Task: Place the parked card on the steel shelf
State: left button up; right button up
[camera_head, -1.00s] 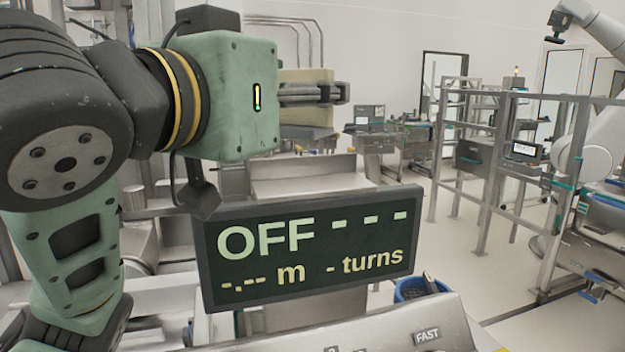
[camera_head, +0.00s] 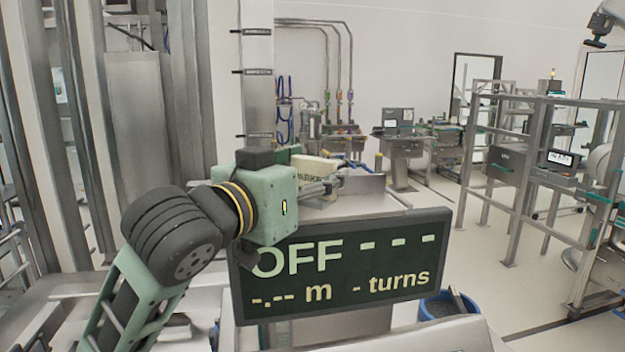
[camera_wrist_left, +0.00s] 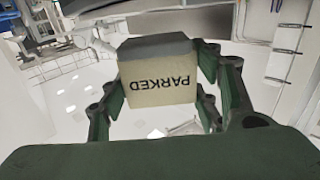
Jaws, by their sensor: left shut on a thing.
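The parked card (camera_wrist_left: 158,84) is a cream block lettered "PARKED" with a grey band along one edge. In the left wrist view it sits between the two fingers of my left gripper (camera_wrist_left: 160,100), which is shut on it. In the head view the card (camera_head: 312,165) shows behind my green left wrist, held up by the left gripper (camera_head: 325,187) above and behind the display panel. A steel surface (camera_head: 370,188) lies behind and below the gripper; I cannot tell if this is the steel shelf. My right gripper is not in view.
A dark display panel (camera_head: 345,265) reading "OFF" stands in front of my left gripper. A blue bucket (camera_head: 447,305) is at its lower right. A steel column (camera_head: 255,75) rises behind the wrist. Metal rails (camera_head: 515,200) stand at the right, with open floor between.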

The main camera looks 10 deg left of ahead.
pick_arm(q)
jog(key=shift+a+f, duration=0.1)
jog(key=shift+f, duration=0.75)
jog(key=shift+f, duration=0.15)
jog(key=o, duration=1.1)
jog(key=shift+o, duration=0.4)
